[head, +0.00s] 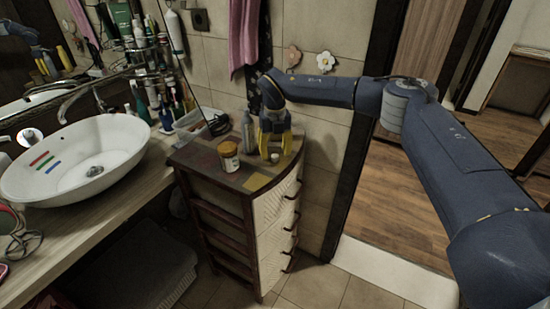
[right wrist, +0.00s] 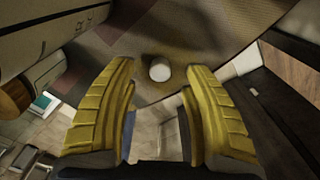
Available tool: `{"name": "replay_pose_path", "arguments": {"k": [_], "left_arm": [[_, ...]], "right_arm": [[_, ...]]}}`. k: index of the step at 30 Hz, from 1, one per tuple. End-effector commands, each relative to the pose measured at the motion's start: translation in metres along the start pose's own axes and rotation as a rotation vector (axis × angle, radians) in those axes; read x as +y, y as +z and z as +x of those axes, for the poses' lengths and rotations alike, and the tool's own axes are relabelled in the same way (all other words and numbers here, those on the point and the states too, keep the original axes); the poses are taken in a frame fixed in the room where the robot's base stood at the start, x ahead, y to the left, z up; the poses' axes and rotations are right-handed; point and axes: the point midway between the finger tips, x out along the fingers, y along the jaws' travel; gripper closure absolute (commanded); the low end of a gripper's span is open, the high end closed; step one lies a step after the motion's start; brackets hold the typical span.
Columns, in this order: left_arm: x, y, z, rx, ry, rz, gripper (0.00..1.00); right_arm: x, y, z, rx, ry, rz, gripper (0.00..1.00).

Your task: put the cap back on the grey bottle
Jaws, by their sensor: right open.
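The grey bottle (head: 248,133) stands upright on top of the small dresser, just left of my right gripper. It also shows large at the upper left of the right wrist view (right wrist: 50,38). A small white round cap (right wrist: 159,70) lies on the dresser top, ahead of and between my right fingertips in that view. A small white spot by the fingertips in the head view (head: 274,158) looks like the same cap. My right gripper (head: 275,152) points down over the dresser, open, with nothing between its yellow fingers. My left gripper is not in view.
A jar with a yellowish label (head: 228,157) stands front left of the bottle on the dresser (head: 250,182). A clear bin (head: 195,126) is behind left. A white basin (head: 75,158) is on the counter at left. The dresser's right edge is close to my gripper.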

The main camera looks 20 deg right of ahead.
Motion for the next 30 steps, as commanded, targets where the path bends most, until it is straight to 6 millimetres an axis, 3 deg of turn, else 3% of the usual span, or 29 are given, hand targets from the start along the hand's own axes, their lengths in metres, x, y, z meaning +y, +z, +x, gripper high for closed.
{"name": "replay_pose_path", "arguments": {"k": [6,17,30], "left_arm": [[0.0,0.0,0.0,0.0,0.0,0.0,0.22],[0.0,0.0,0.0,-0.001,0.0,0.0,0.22],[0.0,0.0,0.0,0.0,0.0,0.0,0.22]], "right_arm": [[0.0,0.0,0.022,0.001,0.001,0.0,0.51],[0.0,0.0,0.023,0.0,0.001,0.0,0.5],[0.0,0.0,0.022,0.0,0.001,0.0,0.97]]}}
